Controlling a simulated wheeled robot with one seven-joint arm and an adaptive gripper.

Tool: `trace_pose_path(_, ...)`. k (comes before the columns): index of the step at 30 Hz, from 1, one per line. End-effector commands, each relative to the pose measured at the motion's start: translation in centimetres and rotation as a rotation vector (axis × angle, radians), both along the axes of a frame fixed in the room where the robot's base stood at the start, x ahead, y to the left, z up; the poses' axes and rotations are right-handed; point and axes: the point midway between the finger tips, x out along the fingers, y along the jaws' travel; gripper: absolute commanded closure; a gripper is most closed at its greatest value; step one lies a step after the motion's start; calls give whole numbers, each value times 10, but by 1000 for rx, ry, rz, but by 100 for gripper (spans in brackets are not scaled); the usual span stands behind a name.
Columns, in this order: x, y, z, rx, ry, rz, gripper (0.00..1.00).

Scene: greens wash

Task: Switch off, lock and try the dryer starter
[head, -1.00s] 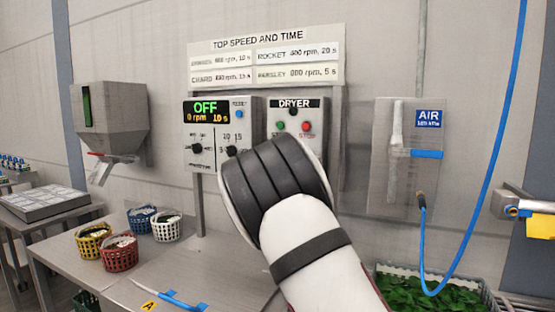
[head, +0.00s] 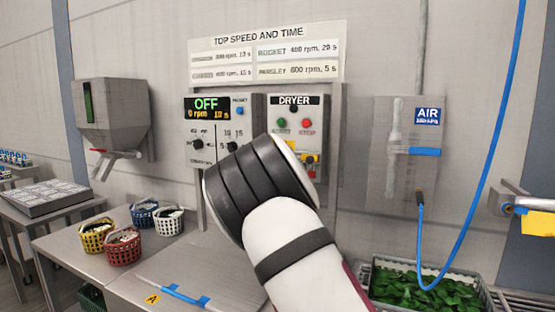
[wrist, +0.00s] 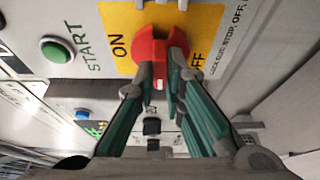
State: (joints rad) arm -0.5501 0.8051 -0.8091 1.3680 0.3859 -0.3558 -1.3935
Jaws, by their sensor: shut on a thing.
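The dryer starter (head: 318,135) is a grey box on the wall frame under a black DRYER label, with a green and a red button. Its yellow switch plate (head: 314,160) is partly hidden by my arm in the head view. In the wrist view the yellow plate (wrist: 120,18) carries ON and OFF lettering, and a red switch handle (wrist: 150,48) stands out from it. My gripper (wrist: 162,72) is shut on this red handle. I cannot tell which position the handle points to. The green start button (wrist: 56,50) is left of the plate. No lock is recognisable.
A control panel (head: 218,112) reading OFF, 0 rpm, is left of the starter. An air panel (head: 405,175) with a blue hose (head: 462,265) is to the right. Several baskets (head: 122,250) stand on the steel bench (head: 60,242). A crate of greens (head: 425,290) sits low right.

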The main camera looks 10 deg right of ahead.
Motion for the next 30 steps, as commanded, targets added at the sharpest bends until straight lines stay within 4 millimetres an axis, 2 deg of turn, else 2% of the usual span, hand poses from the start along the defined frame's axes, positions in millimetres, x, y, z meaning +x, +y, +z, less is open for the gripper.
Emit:
trace_pose_path(2,0,2,0,-3,0,3,100)
trace_pose_path(3,0,2,0,-3,0,3,87)
trace_pose_path(6,0,1,0,-2,0,2,69)
trace_pose_path(14,0,1,0,-1,-1,1,69)
trace_pose_path(19,-7,3,1,0,0,1,69)
trace_pose_path(23,-23,8,1,1,0,3,69)
trace_pose_path(30,-67,19,0,1,2,4,69)
